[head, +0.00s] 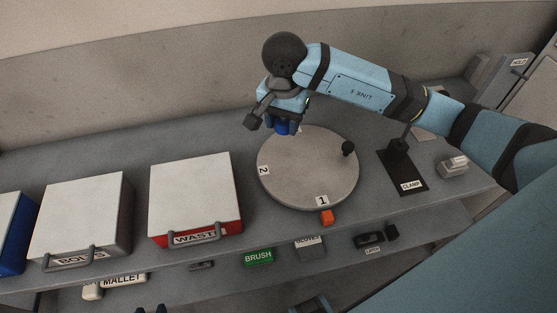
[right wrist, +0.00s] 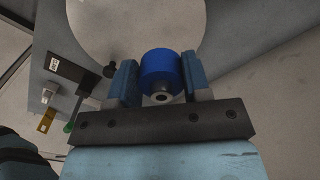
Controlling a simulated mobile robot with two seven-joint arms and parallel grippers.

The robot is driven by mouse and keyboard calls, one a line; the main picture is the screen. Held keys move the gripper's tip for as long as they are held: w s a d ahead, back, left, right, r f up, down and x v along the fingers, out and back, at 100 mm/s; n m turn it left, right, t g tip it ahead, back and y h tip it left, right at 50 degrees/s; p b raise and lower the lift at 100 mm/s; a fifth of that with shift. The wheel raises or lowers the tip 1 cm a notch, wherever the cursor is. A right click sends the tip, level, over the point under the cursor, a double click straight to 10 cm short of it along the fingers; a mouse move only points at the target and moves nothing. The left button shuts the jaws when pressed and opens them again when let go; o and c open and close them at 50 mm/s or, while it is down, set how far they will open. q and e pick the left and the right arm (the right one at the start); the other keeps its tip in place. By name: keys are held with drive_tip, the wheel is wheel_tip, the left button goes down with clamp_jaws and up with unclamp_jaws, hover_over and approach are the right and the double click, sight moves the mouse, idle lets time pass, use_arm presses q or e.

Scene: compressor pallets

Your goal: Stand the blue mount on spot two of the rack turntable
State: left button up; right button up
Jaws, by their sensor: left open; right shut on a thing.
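The blue mount (head: 282,129) is a short blue cylinder, held at the far left edge of the rack turntable (head: 308,165) as the head view sees it. My right gripper (head: 284,121) is shut on it. In the right wrist view the mount (right wrist: 161,64) sits between the two fingers (right wrist: 160,78), with a small metal ring end facing the camera. The grey round turntable bears label 2 (head: 264,170) on its left edge and label 1 (head: 322,200) at the front. How high the mount hangs is unclear.
A black knob (head: 348,149) stands on the turntable's right side. An orange block (head: 327,217) is at its front edge. A clamp on a black plate (head: 402,172) stands right. The waste box (head: 190,190) and bolts box (head: 78,210) stand left. A lower shelf holds a green brush block (head: 258,257).

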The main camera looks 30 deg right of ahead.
hover_over(282, 169)
wheel_tip(282, 169, down, 10)
drive_tip(key=shift+f+p, duration=0.1)
drive_tip(key=shift+p, duration=0.25)
drive_tip(key=shift+f, duration=2.1)
drive_tip(key=shift+f, duration=0.1)
drive_tip(key=shift+f, duration=0.15)
drive_tip(key=o, duration=0.9)
